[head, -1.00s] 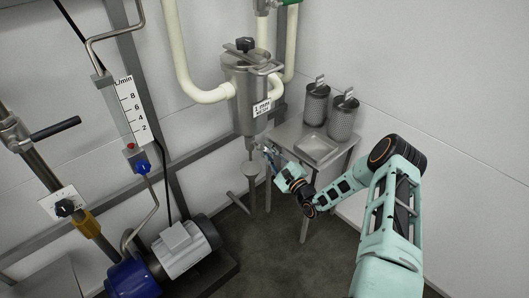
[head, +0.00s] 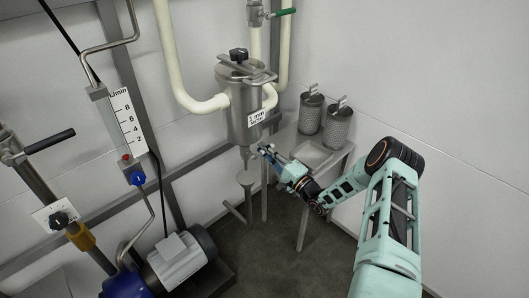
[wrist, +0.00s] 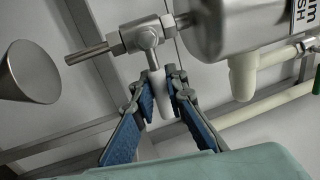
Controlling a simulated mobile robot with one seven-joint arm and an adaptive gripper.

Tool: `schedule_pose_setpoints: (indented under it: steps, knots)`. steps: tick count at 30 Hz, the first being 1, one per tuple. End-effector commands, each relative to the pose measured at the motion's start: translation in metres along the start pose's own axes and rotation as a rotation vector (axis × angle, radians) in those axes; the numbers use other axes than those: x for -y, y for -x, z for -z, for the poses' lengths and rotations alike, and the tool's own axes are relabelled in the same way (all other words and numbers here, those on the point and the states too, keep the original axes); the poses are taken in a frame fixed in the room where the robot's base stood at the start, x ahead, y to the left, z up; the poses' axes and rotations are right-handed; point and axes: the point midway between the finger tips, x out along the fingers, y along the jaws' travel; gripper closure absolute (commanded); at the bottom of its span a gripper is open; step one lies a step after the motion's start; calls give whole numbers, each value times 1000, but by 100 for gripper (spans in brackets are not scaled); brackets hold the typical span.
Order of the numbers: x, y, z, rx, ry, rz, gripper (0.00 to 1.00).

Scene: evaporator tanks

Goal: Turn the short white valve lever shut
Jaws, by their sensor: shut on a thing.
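The short white valve lever (wrist: 159,88) hangs down from a metal valve (wrist: 147,38) in the wrist view, slightly tilted. In the head view my gripper (head: 267,153) is just below the vessel's lower end. The lever is too small to make out there.
A metal funnel (head: 245,178) stands below the valve, left of my gripper, and shows at the left in the wrist view (wrist: 25,72). A steel table (head: 337,155) with two perforated baskets (head: 338,125) is to the right. A pump motor (head: 180,258) stands lower left.

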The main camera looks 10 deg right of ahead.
Motion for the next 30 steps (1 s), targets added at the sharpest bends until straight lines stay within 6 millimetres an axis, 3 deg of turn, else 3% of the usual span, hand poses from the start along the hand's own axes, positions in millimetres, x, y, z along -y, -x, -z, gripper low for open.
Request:
schedule_pose_setpoints:
  steps: [17, 18, 22, 30]
  knots:
    - [3, 0, 1, 4, 33, 3, 100]
    - [3, 0, 1, 4, 33, 3, 85]
    - [3, 0, 1, 4, 32, 2, 70]
    - [2, 0, 0, 5, 29, 1, 69]
